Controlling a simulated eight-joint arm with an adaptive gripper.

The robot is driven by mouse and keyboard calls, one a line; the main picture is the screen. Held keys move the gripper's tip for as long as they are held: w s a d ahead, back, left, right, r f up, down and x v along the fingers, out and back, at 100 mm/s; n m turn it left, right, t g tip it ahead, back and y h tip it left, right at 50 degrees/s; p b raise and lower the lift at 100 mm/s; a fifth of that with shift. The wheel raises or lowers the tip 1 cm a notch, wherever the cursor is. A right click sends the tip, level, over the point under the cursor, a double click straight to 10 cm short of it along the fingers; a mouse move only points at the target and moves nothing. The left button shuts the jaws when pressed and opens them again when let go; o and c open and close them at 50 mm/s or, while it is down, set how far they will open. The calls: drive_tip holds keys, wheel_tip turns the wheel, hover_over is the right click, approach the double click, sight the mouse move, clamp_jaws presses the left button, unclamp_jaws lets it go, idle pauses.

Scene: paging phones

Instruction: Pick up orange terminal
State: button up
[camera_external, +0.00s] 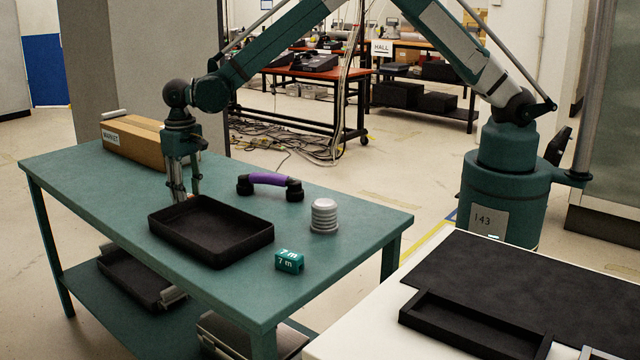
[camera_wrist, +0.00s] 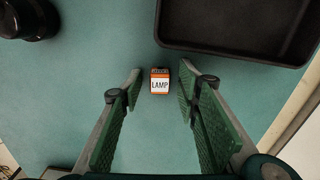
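The orange terminal (camera_wrist: 160,75) is a small block with a white label reading LAMP. In the wrist view it lies on the teal table top, between the two fingertips in the picture and apart from both. My gripper (camera_wrist: 160,80) is open, with green ridged pads on either side of the terminal. In the external view my gripper (camera_external: 182,196) points down over the table, just behind the black tray. The terminal cannot be made out there. How high the fingertips are above the table is hard to tell.
A black tray (camera_external: 262,239) stands close in front of my gripper; its corner shows in the wrist view (camera_wrist: 237,57). A cardboard box (camera_external: 140,142) is behind. A purple handset (camera_external: 270,179), a grey ribbed cylinder (camera_external: 324,217) and a teal "7 m" block (camera_external: 289,261) stand to the right.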

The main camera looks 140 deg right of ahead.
idle(0.5)
drive_tip(key=c, duration=0.9)
drive_tip(key=shift+r+p, duration=0.65)
drive_tip(key=shift+r, duration=4.35)
